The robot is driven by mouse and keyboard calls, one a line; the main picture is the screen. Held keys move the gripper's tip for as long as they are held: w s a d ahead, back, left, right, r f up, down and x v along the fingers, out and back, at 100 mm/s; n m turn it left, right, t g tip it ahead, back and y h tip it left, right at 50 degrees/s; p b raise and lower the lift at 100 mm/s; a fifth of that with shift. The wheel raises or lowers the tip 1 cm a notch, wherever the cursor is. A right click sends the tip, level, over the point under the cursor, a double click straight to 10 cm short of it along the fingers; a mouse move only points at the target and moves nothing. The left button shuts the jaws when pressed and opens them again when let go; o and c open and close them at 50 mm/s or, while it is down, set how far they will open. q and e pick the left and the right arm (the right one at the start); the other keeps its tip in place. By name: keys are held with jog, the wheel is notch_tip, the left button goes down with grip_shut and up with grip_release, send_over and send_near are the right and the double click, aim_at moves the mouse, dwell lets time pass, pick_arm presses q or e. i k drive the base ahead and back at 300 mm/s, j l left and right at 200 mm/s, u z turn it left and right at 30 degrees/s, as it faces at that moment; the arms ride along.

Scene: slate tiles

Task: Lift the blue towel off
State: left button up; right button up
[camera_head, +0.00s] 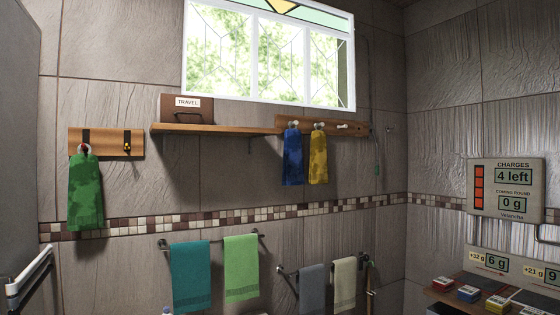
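The blue towel (292,160) is patterned in darker blue and hangs from a peg on a wooden peg board (358,127) below the window. A yellow towel (318,158) hangs on the peg just to its right, very close to it or touching. A further peg (342,127) to the right is bare. Neither of my grippers shows in the head view, so I cannot see whether they are open or shut.
A green towel (85,195) hangs on a separate board at left. A shelf (215,129) holds a brown "TRAVEL" case (187,109). Teal (190,277), light green (241,267), grey (312,289) and cream (344,284) towels hang lower. A counter (437,293) holds small boxes at right.

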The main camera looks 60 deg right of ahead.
aim_at(293, 173)
jog(key=l+z, duration=0.1)
jog(key=z, duration=0.25)
jog(key=i+l+z, duration=0.1)
jog(key=z, duration=0.25)
jog(key=i+z, duration=0.15)
jog(key=z, duration=1.2)
jog(key=i+l+u, duration=0.1)
jog(key=u, duration=0.45)
jog(key=i+l+u, duration=0.55)
jog(key=l, duration=0.2)
jog(key=i+l+u, duration=0.3)
jog(key=l, duration=0.15)
jog(key=k, duration=0.1)
